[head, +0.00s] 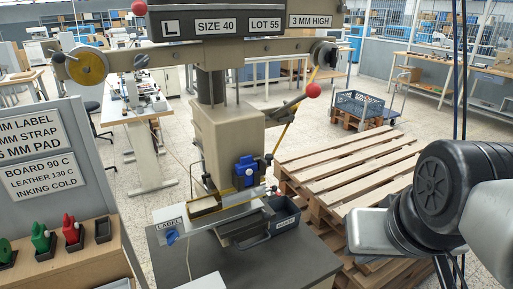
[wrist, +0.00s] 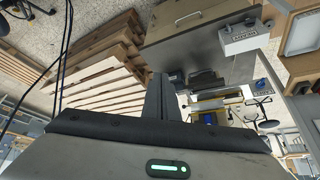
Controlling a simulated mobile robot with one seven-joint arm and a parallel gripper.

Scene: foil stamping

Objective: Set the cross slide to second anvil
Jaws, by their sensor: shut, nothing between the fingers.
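The stamping press (head: 230,140) stands in the middle of the head view. At its foot is what looks like the cross slide (head: 245,232), a dark block beside a pale metal plate (head: 226,215). I cannot make out the anvils or which one the slide is set to. A blue block (head: 245,172) sits on the press front above the plate. In the wrist view, my gripper (wrist: 160,82) is shut and empty, its dark fingers together. The press parts (wrist: 215,98) show upside down beyond and right of the fingers, apart from them. In the head view my fingers are not visible.
A dark bin (head: 285,215) stands right of the slide on the grey bench (head: 290,262). Wooden pallets (head: 345,170) are stacked right of the bench. A sign panel (head: 45,150) and a wooden rack with coloured stamps (head: 75,255) stand at left. A red-knobbed lever (head: 312,91) sticks out right.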

